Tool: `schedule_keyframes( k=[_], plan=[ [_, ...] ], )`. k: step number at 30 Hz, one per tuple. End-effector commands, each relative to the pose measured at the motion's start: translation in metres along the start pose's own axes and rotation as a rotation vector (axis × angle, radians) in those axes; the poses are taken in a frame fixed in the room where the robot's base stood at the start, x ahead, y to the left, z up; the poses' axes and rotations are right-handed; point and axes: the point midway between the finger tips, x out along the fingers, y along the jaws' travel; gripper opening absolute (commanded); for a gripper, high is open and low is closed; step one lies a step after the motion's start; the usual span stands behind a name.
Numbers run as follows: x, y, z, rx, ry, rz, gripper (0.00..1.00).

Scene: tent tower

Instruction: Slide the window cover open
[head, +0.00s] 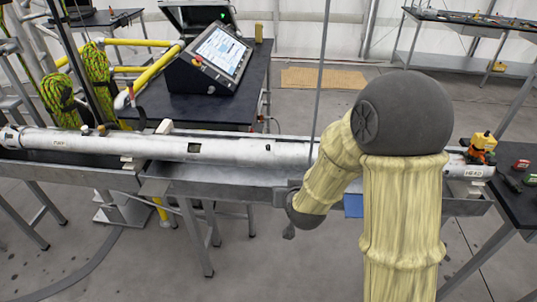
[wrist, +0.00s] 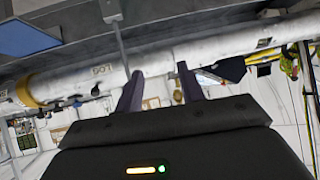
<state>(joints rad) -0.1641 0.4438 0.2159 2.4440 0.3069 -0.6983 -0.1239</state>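A long silvery-white tube (head: 230,150) lies along a grey metal trough. It has a small dark rectangular patch (head: 193,148), which may be the window; I cannot make out a separate cover or tell its position. My arm hides part of the tube right of centre. In the wrist view the tube (wrist: 105,78) crosses the picture at a slant, with printed marks and a gold band near its left end. My gripper (wrist: 158,82) has two dark fingers spread apart, with their tips near the tube's edge in the picture. No held object shows between them, and I cannot tell whether they touch the tube.
The metal trough (head: 220,181) runs below the tube. Behind it, a dark table (head: 237,98) carries a tilted screen console (head: 216,53). Yellow rails (head: 158,68) stand at left. A yellow-and-orange device (head: 482,147) sits near the tube's right end. Open floor lies in front.

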Motion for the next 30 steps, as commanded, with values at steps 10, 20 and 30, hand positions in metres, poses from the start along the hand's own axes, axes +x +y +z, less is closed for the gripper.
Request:
schedule_keyframes(
  k=[10,20,30],
  plan=[
    [0.042,-0.054,-0.001,0.003,0.374,0.057,0.39],
    [0.035,-0.075,0.01,-0.009,0.626,0.174,0.39],
    [0.033,-0.075,0.01,-0.012,0.644,0.184,0.39]
  ],
)
